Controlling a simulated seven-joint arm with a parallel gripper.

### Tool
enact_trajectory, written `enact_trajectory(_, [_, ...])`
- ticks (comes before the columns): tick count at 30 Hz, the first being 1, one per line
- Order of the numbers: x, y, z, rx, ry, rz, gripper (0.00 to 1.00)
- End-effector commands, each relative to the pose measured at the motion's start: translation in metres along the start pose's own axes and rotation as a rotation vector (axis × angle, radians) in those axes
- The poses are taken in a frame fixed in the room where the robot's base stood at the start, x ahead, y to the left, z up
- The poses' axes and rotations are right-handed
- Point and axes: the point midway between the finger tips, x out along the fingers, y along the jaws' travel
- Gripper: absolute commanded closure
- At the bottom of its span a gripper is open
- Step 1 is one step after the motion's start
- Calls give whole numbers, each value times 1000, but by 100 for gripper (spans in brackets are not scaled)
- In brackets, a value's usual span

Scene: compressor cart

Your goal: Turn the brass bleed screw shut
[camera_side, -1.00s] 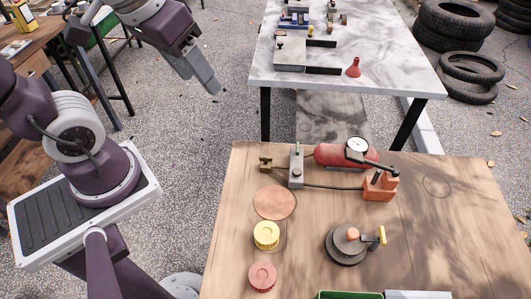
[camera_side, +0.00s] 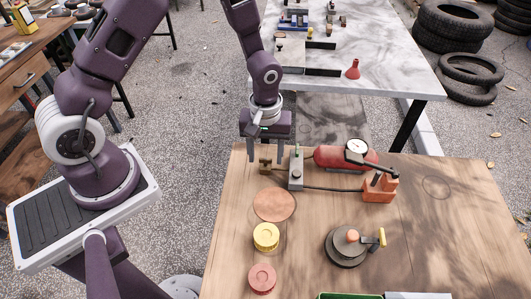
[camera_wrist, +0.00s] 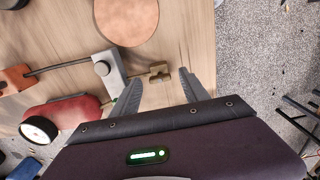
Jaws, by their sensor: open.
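The brass bleed screw (camera_side: 265,164) shows as a small brass piece with a flat, wing-like head, left of the grey valve block (camera_side: 296,178) on the wooden bench. My gripper (camera_side: 266,151) is open and points down right over it. In the wrist view the brass screw (camera_wrist: 159,74) appears between the two fingertips (camera_wrist: 161,76), with a gap on each side. I see no contact, and the exact height of the tips over the screw is hard to tell. The grey block also shows in the wrist view (camera_wrist: 108,72).
A red tank (camera_side: 328,157) with a gauge (camera_side: 358,146) lies right of the block, near an orange bracket (camera_side: 380,188). A black hose joins block and bracket. A copper disc (camera_side: 274,204), a yellow tin (camera_side: 266,236), a red tin (camera_side: 262,277) and a dark round stand (camera_side: 346,248) occupy the front.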

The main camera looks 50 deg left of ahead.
Motion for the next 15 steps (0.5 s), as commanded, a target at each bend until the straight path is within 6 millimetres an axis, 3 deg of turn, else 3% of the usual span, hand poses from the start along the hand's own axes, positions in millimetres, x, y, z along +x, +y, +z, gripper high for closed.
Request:
enact_trajectory(7, [2,0,0,1,1,1,47])
enact_trajectory(15, [2,0,0,1,1,0,98])
